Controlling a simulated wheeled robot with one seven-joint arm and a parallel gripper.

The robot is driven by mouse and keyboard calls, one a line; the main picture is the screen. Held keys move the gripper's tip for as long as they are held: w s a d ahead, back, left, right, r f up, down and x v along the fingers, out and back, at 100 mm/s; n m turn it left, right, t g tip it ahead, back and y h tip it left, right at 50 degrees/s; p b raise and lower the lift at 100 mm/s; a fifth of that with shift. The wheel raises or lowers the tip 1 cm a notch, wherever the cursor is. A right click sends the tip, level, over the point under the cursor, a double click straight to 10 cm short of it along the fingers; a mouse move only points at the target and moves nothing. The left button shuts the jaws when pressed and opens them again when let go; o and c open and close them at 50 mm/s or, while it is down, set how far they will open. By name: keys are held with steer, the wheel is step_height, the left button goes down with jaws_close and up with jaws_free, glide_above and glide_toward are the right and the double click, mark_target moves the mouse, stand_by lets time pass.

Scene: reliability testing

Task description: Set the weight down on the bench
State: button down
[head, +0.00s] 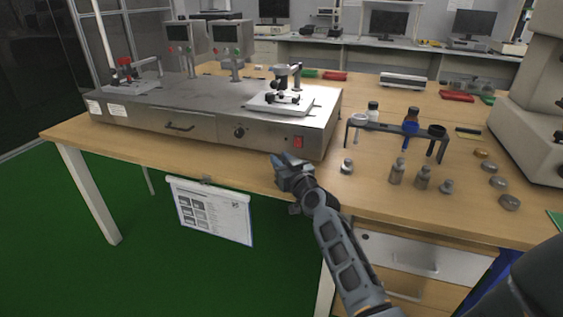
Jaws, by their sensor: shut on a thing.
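My gripper (284,160) is at the front edge of the wooden bench (225,158), just in front of the metal test machine. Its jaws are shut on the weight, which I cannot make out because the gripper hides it. I cannot tell whether the held weight touches the bench top. A small silver weight (347,166) stands upright on the bench just right of my gripper. Several more metal weights (397,173) stand farther right, below a small rack.
The metal test machine (205,118) fills the bench behind and left of my gripper. A dark rack (392,127) holding tools stands behind the weights. Flat discs (498,182) lie at the right. A paper sheet (213,210) hangs from the front edge.

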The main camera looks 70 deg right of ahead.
steer(key=c, duration=0.9)
jaws_free()
steer(key=shift+f, duration=0.1)
steer(key=shift+o, duration=0.2)
steer(key=shift+r, duration=0.2)
steer(key=b+v, duration=0.2)
steer(key=v, duration=1)
steer(key=s+a+f+n+y, duration=0.2)
steer(key=s+a, duration=0.1)
steer(key=a, duration=0.7)
steer(key=s+a+f+n+y, duration=0.1)
steer(key=s+a+f+y, duration=0.15)
steer(key=a, duration=0.75)
steer(key=s+a+r+n+y, duration=0.2)
steer(key=s+a+r+y, duration=0.1)
steer(key=s+a, duration=0.4)
steer(key=s+a+r+n+t+y, duration=0.1)
steer(key=s+a+r+n+y, duration=0.2)
steer(key=s+a, duration=0.3)
steer(key=a+y, duration=0.1)
steer(key=a, duration=0.1)
steer(key=shift+s+a+r, duration=0.2)
steer(key=shift+s+a, duration=0.1)
steer(key=shift+s, duration=0.05)
